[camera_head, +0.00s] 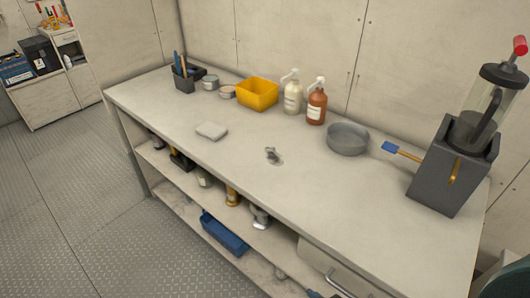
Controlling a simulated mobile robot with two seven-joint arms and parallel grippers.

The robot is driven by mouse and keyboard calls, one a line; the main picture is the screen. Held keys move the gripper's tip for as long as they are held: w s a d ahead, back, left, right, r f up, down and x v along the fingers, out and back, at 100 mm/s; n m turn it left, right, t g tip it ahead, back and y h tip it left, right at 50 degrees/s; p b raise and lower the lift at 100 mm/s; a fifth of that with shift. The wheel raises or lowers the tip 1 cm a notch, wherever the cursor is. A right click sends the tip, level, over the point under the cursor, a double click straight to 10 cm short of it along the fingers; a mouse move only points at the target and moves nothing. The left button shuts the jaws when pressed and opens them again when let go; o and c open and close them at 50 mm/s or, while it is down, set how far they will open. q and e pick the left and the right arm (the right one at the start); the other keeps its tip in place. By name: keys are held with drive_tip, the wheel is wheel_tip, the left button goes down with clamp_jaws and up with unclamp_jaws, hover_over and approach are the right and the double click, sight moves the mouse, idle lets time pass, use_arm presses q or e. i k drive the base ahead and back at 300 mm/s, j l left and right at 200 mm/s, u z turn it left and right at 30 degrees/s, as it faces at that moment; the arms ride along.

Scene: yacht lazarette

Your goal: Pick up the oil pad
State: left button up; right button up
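A small pale grey-white square pad (211,131), which looks like the oil pad, lies flat on the light workbench top (190,155), left of the middle. Nothing touches it and the surface around it is bare. Neither of my grippers is in view.
Behind the pad stand a dark holder (185,82), tins (211,83), a yellow bin (258,94) and two pump bottles (316,102). A small metal object (273,156), a grey round pan (348,139) and a blue-ended brush (391,147) lie rightward. A dark pump-like device (452,170) stands far right.

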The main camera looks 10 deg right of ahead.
sight(210, 130)
drive_tip(key=j+z, duration=0.1)
drive_tip(key=z, duration=0.35)
drive_tip(key=i+j+z, duration=0.2)
drive_tip(key=j+z, duration=0.2)
drive_tip(key=j, duration=0.25)
drive_tip(key=i+j+z, duration=0.2)
drive_tip(key=j, duration=0.15)
drive_tip(key=j+z, duration=0.15)
drive_tip(key=j, duration=0.9)
